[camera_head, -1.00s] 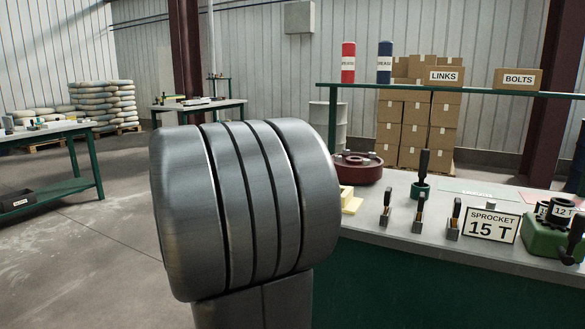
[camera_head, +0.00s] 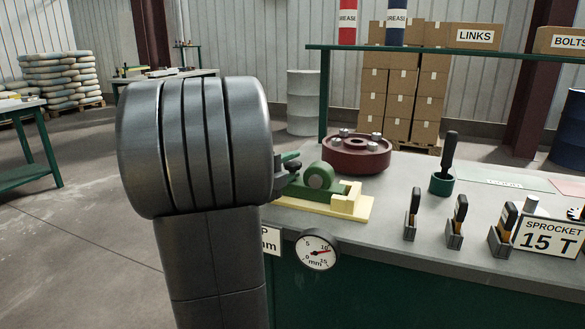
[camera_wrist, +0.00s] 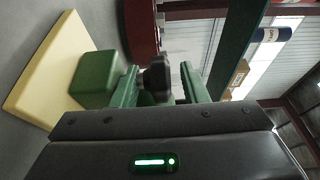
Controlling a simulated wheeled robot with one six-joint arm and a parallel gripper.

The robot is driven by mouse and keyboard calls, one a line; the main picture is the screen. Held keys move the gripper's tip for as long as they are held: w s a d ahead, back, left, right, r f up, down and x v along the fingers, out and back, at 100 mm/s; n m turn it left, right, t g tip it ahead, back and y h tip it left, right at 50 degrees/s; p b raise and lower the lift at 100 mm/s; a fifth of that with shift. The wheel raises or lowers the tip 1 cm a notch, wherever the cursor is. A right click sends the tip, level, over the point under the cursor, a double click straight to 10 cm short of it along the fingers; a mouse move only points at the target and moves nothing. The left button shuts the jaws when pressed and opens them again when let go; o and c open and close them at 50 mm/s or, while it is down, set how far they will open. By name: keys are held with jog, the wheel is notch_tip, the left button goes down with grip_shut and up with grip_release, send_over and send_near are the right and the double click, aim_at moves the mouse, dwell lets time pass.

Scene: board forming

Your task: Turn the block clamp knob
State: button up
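The green block clamp (camera_head: 320,177) sits on a pale yellow base (camera_head: 352,205) at the bench's left end. In the wrist view, its green block (camera_wrist: 97,78) and the yellow base (camera_wrist: 45,70) are at the left. The black knob (camera_wrist: 157,76) shows near the middle of the wrist view. My gripper (camera_wrist: 160,70) has a green finger on each side of the knob. A gap shows on the knob's right; on its left I cannot tell whether the finger touches. In the head view my thick grey arm hides most of the gripper.
A round dial gauge (camera_head: 318,250) marked mm hangs at the bench front. A dark red flanged wheel (camera_head: 356,155) stands behind the clamp. A green cup (camera_head: 442,183) with a black-handled tool and several small upright tools stand to the right, beside a SPROCKET 15 T sign (camera_head: 549,236).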

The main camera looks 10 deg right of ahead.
jog(key=shift+w+d, duration=0.25)
jog(key=shift+d, duration=0.1)
jog(key=shift+c, duration=0.4)
grip_shut()
